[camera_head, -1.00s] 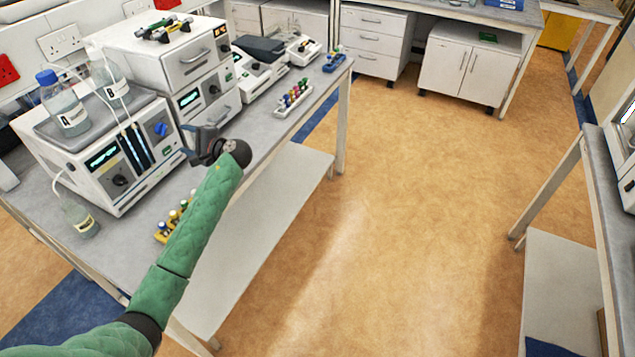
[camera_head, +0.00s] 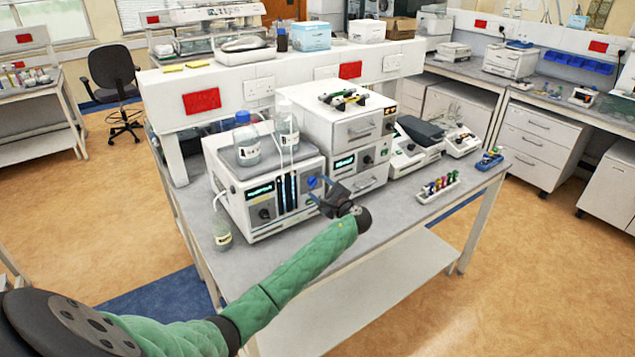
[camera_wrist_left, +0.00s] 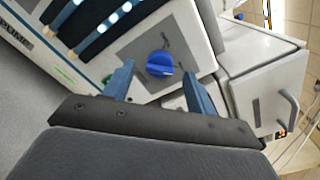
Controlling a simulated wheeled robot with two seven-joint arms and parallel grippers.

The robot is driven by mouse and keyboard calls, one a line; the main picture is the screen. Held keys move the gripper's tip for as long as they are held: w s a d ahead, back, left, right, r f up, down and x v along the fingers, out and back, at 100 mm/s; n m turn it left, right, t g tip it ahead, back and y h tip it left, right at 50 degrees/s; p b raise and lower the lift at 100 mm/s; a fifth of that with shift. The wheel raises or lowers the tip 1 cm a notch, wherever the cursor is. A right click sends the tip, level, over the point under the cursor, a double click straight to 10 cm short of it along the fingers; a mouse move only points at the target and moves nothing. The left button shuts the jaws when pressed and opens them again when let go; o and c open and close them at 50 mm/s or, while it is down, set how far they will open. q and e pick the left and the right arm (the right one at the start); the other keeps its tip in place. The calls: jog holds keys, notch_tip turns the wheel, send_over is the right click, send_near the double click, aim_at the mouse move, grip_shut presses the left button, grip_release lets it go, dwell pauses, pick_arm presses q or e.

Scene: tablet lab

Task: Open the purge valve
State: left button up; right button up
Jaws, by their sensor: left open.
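The purge valve is a round blue knob (camera_head: 313,182) on the front of a white pump unit (camera_head: 232,180), at the panel's right end. In the left wrist view the knob (camera_wrist_left: 160,64) sits on a grey plate, with its grip bar roughly level across the picture. My left gripper (camera_head: 321,192) is in front of the pump's right side, close to the knob. In the left wrist view its two blue fingers (camera_wrist_left: 160,80) are open and empty. The knob lies ahead between the fingertips, and no contact shows. My right gripper is in no view.
Bottles (camera_head: 246,140) stand on the pump with tubing, and a small bottle (camera_head: 221,232) stands left of it. A stacked white instrument (camera_head: 350,130) is close on the right. A rack of coloured vials (camera_head: 437,188) sits farther right. The bench front is partly clear.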

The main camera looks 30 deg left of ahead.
pick_arm(q)
jog(key=shift+w+a+p, duration=0.3)
jog(key=shift+w+a, duration=0.05)
jog(key=shift+a, duration=0.3)
jog(key=shift+w+a, duration=0.1)
jog(key=shift+a, duration=0.15)
